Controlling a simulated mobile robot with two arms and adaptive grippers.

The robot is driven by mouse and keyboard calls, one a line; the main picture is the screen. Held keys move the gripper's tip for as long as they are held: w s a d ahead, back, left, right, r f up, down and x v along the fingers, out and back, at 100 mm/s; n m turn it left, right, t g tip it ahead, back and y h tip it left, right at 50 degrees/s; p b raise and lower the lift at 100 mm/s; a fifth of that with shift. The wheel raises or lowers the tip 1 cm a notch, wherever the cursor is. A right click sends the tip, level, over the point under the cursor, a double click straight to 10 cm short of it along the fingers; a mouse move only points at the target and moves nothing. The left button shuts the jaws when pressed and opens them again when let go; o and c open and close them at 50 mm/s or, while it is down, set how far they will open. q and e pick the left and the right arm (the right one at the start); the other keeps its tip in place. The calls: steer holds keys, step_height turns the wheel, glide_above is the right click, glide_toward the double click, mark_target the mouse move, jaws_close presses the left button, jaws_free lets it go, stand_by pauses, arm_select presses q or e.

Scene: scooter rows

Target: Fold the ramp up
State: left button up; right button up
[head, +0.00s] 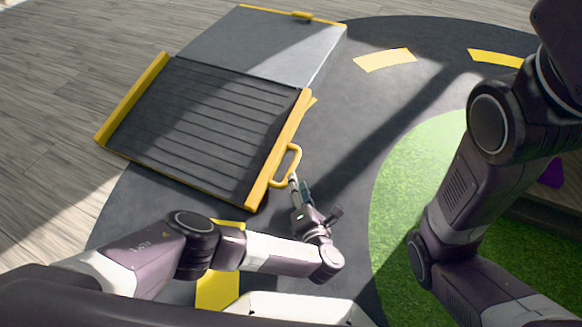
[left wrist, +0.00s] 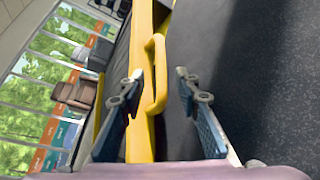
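The ramp (head: 200,130) is a dark ribbed panel with yellow side rails, extending from a grey platform (head: 265,45) towards the lower left of the head view. A yellow loop handle (head: 296,152) sticks out from its right rail; it also shows in the left wrist view (left wrist: 157,60). My left gripper (head: 293,184) is at the near end of this handle. In the left wrist view its two fingers (left wrist: 160,80) are spread apart, with the handle between them and a visible gap at the right finger. My right arm shows at the right, but its gripper is out of view.
Dark floor with yellow dashes (head: 385,60) lies right of the ramp and is clear. A round green turf patch (head: 425,165) lies farther right, partly behind my right arm. Wooden planks (head: 50,90) cover the left side. A small yellow piece (head: 302,15) sits on the platform's far edge.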

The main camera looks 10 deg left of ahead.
mark_target(293, 167)
arm_select(q)
steer(key=shift+w+a+f, duration=0.1)
steer(key=shift+w+f, duration=0.25)
steer(key=b+x, duration=0.4)
steer(key=x, duration=0.1)
steer(key=shift+w+a+f+b, duration=0.15)
steer(key=shift+w+b, duration=0.15)
steer(key=shift+b, duration=0.1)
steer(key=shift+b+x, duration=0.5)
steer(key=shift+x, duration=0.3)
steer(key=shift+r, duration=0.25)
jaws_close()
